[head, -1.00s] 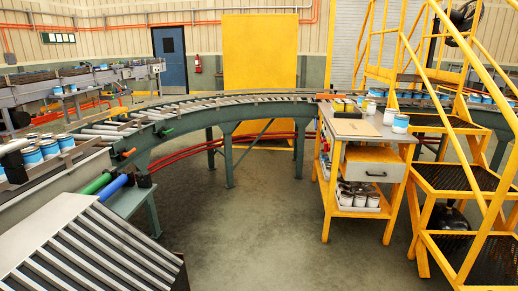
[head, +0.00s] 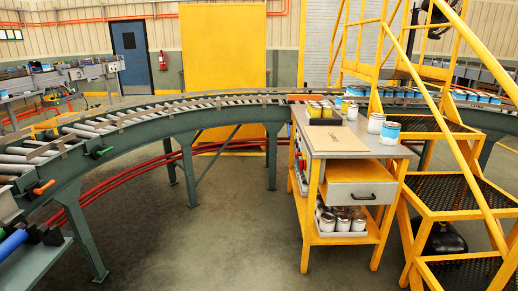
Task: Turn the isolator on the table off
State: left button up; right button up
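I cannot make out an isolator for certain in the head view. The yellow worktable (head: 397,152) with a grey top stands right of centre. Neither of my grippers is in view.
A green curved roller conveyor (head: 150,121) runs from the left behind the worktable. Yellow steps with railings (head: 435,189) stand close on its right. Bare floor (head: 225,230) lies in front, left of the worktable. A yellow panel (head: 222,60) stands behind the conveyor.

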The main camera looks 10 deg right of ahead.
aim_at(302, 163)
jog(key=i+z, duration=0.4)
jog(key=i, duration=1)
